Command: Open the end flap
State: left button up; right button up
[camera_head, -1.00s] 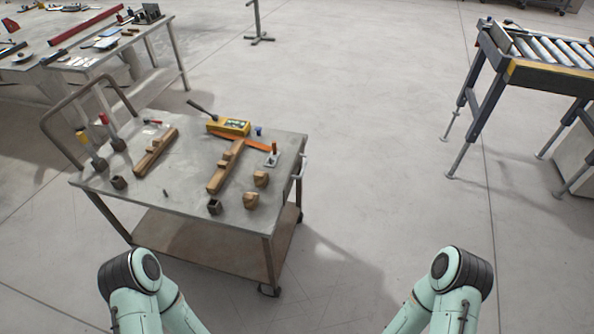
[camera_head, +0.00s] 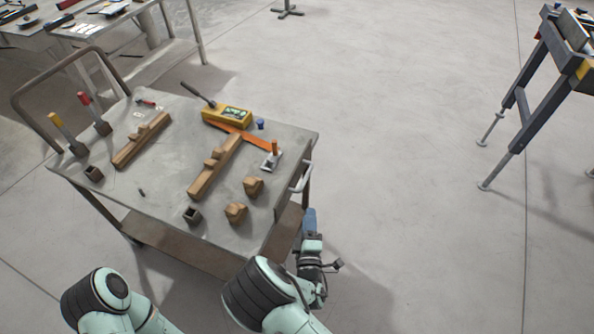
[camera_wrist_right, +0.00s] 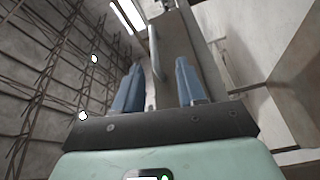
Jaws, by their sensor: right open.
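My right gripper (camera_head: 309,218) is low beside the right end of the metal cart (camera_head: 120,185), just below a pale loop handle (camera_head: 302,177) on that end. In the right wrist view the blue fingers (camera_wrist_right: 160,85) are apart with nothing held. A pale bar (camera_wrist_right: 154,52) and a flat grey panel (camera_wrist_right: 187,45) show beyond them; contact cannot be told. My left gripper is out of view.
On the cart top lie a yellow box (camera_head: 227,115), an orange strip (camera_head: 256,140), wooden rails (camera_head: 215,167) and wooden blocks (camera_head: 236,212). A roller stand (camera_head: 541,85) is at upper right. The floor between cart and stand is clear.

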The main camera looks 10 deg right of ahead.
aim_at(305, 178)
jog(key=x, duration=0.4)
jog(key=r+x, duration=0.1)
jog(key=x, duration=0.4)
jog(key=a+p+x, duration=0.1)
jog(key=x, duration=0.3)
jog(key=shift+w+r, duration=0.3)
jog(key=shift+w, duration=0.1)
grip_shut()
